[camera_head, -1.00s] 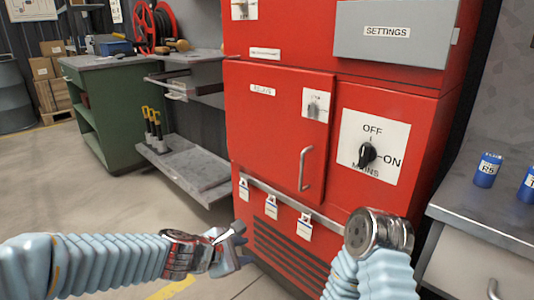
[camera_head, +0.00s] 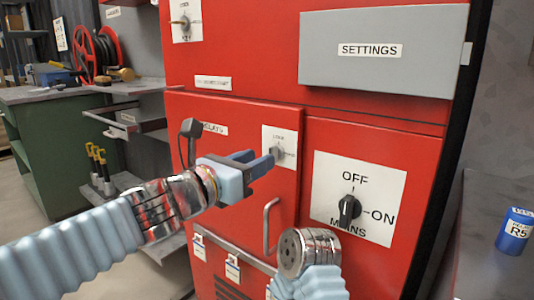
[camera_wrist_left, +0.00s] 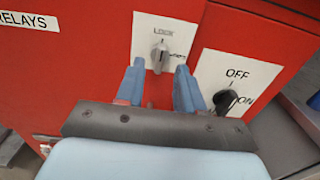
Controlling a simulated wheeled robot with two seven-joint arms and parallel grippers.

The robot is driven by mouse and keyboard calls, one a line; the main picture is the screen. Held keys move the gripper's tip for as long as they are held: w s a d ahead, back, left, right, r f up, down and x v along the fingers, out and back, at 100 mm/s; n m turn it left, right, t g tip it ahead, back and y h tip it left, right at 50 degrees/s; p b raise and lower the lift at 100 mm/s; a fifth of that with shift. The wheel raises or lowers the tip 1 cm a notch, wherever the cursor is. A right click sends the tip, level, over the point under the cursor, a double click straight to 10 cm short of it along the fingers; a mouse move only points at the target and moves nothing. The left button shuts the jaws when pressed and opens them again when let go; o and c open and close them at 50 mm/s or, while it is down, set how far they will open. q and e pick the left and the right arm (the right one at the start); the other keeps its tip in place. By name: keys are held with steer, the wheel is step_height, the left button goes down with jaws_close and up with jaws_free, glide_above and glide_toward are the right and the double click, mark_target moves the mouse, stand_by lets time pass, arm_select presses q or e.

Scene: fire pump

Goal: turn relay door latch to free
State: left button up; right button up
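The relay door latch (camera_head: 278,152) is a small grey knob on a white plate, on the red relay door (camera_head: 240,185). In the left wrist view the latch (camera_wrist_left: 158,56) stands roughly upright under the word LOCK, with a partly hidden word to its right. My left gripper (camera_head: 262,161) is at the plate with blue fingers apart. In the left wrist view the left gripper (camera_wrist_left: 160,73) has one finger on each side of the latch's lower part; contact cannot be told. My right arm's metal wrist shows low in the head view; its fingers do not show.
The black MAINS knob (camera_head: 349,209) is on a white plate right of the latch. A vertical door handle (camera_head: 269,226) is below the latch. A grey SETTINGS box (camera_head: 385,52) is above. A blue R5 container (camera_head: 515,231) stands on the right bench.

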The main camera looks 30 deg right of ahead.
arm_select(q)
steer(key=shift+p+x, duration=0.35)
steer(key=shift+x, duration=1.9)
jaws_close()
steer(key=m+b, duration=0.3)
steer(key=m, duration=0.6)
steer(key=m+b, duration=0.3)
steer(key=m, duration=0.5)
steer(key=shift+s+f+m, duration=0.2)
steer(key=shift+f+m, duration=0.05)
steer(key=shift+m, duration=0.15)
